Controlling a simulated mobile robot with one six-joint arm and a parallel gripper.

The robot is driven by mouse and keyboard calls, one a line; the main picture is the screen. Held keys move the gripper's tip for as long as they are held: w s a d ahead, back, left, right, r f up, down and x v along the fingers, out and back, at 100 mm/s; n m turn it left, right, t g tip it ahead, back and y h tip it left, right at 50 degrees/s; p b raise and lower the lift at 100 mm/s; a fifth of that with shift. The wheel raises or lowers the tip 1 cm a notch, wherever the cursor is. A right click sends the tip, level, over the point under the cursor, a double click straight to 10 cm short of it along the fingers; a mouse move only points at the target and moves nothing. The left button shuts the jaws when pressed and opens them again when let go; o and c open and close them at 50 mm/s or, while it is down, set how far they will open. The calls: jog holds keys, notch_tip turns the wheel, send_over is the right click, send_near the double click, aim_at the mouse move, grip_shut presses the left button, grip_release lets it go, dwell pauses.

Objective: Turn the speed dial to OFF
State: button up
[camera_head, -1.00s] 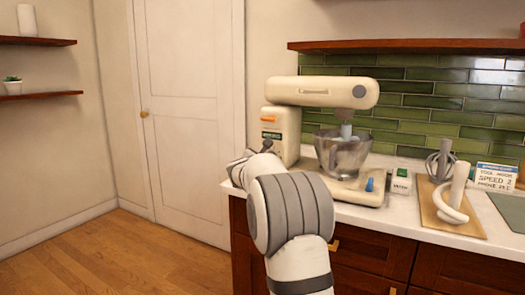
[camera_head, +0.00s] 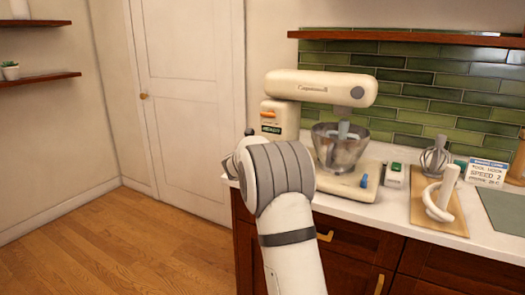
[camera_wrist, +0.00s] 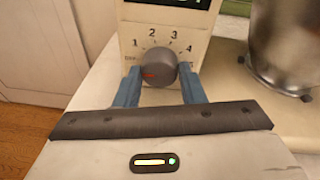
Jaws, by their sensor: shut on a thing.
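The speed dial (camera_wrist: 154,67) is a round dark grey knob with a red mark on its left side, on the cream front of the stand mixer (camera_head: 320,86). Numbers 1 to 4 run in an arc around it; the label at the lower left is too small to read surely. In the head view my arm hides the dial and my gripper.
The metal bowl (camera_head: 340,148) stands right of the dial, close by, and shows in the wrist view too. A card (camera_head: 487,173) reads "SPEED 2".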

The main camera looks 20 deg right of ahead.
jog(key=shift+d+r, duration=0.1)
jog(key=shift+r, duration=0.2)
jog(key=o, duration=0.7)
jog(key=shift+c, duration=0.2)
jog(key=shift+o, duration=0.3)
jog(key=shift+f, duration=0.15)
jog(key=v, duration=0.7)
jog(key=shift+s+a, duration=0.3)
